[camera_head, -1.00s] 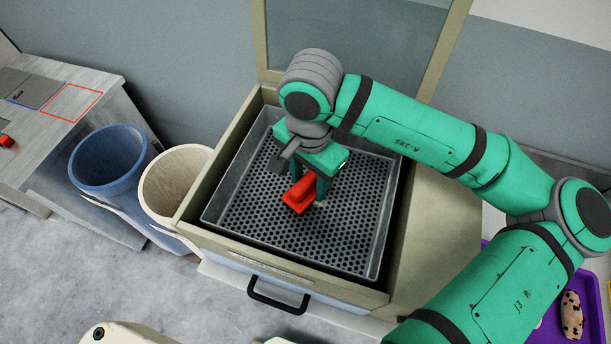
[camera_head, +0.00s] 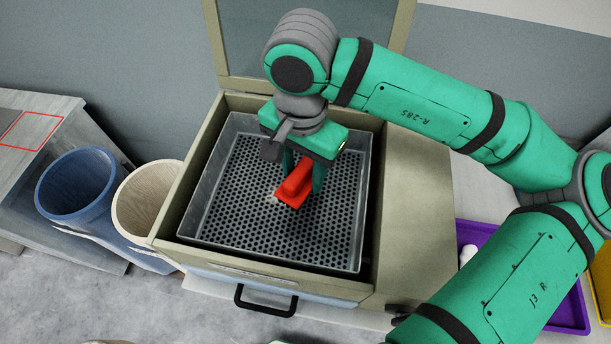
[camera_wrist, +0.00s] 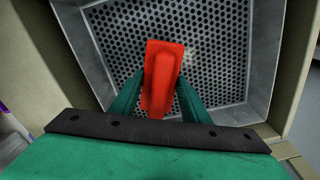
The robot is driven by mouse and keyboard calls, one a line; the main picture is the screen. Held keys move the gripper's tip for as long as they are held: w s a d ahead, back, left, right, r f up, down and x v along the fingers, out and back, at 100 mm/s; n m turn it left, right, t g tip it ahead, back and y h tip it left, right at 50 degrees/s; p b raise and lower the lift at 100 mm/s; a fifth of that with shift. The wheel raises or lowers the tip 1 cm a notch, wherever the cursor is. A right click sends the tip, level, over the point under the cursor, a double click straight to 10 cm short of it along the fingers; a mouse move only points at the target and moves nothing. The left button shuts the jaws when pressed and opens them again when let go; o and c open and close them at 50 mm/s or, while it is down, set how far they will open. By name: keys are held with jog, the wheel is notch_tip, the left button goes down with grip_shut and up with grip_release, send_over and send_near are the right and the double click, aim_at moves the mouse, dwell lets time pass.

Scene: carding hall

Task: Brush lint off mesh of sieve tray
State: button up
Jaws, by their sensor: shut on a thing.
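The sieve tray (camera_head: 225,236) is a grey metal tray with a perforated mesh floor, set inside an open beige box. My gripper (camera_head: 303,180) is over the middle of the mesh, shut on a red brush (camera_head: 293,188). In the wrist view the red brush (camera_wrist: 161,75) stands between my two green fingers (camera_wrist: 158,102). A small pale patch shows on the mesh beside the brush; it looks like lint or bristles, and I cannot tell which. The brush is at or close to the mesh; contact is hidden. No other lint is clear on the visible mesh.
The beige box (camera_head: 168,222) has a raised lid frame behind and a black handle (camera_head: 266,302) in front. A blue bin (camera_head: 75,190) and a cream bin (camera_head: 147,200) stand at left. A purple tray (camera_head: 475,236) lies at right, partly behind my arm.

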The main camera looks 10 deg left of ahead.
jog(key=shift+r, duration=1.3)
